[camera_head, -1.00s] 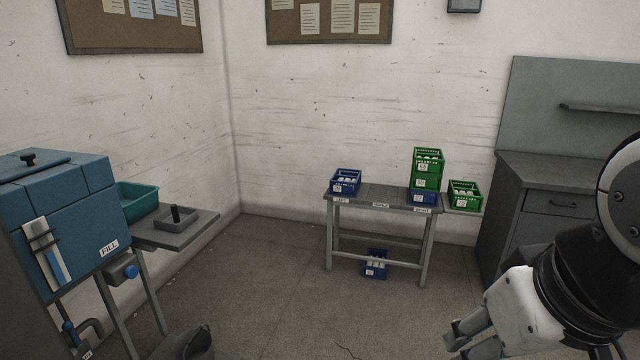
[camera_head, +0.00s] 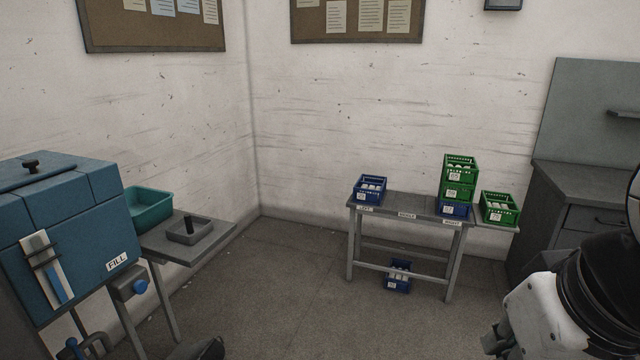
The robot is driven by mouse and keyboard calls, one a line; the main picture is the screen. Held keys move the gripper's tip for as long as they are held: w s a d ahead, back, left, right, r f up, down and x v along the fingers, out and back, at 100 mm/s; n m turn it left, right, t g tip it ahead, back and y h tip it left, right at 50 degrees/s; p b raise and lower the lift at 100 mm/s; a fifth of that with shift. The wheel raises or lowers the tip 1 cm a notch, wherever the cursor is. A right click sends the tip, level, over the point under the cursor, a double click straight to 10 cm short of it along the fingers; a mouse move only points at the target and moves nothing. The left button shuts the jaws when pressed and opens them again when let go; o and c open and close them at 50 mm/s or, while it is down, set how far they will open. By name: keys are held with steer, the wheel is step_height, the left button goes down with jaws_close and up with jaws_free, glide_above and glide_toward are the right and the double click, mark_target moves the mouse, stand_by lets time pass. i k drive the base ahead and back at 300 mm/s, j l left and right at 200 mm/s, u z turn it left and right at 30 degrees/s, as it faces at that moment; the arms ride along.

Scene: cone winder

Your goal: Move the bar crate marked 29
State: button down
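Several small crates stand at a grey table by the back wall. A blue crate (camera_head: 369,188) is on the table's left end, by a label that seems to read LEFT. At the right end, green crates (camera_head: 460,169) are stacked on a blue crate (camera_head: 453,208). Another green crate (camera_head: 500,208) sits at the far right, on a lower side ledge. One more blue crate (camera_head: 398,276) is under the table, near the floor. Each crate bears a white tag, too small to read, so I cannot tell which is 29. My gripper (camera_head: 492,343) is partly cut off at the bottom right, away from the crates.
The grey table (camera_head: 407,207) has bare top in its middle. A blue machine marked FILL (camera_head: 75,235) stands at left, beside a side table (camera_head: 215,241) with a teal bin (camera_head: 148,207) and grey tray (camera_head: 190,232). A grey cabinet (camera_head: 570,215) is at right. The floor between is clear.

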mark_target(366, 191)
steer(key=i, duration=2.7)
steer(key=i+j+z, duration=0.1)
steer(key=i, duration=1.25)
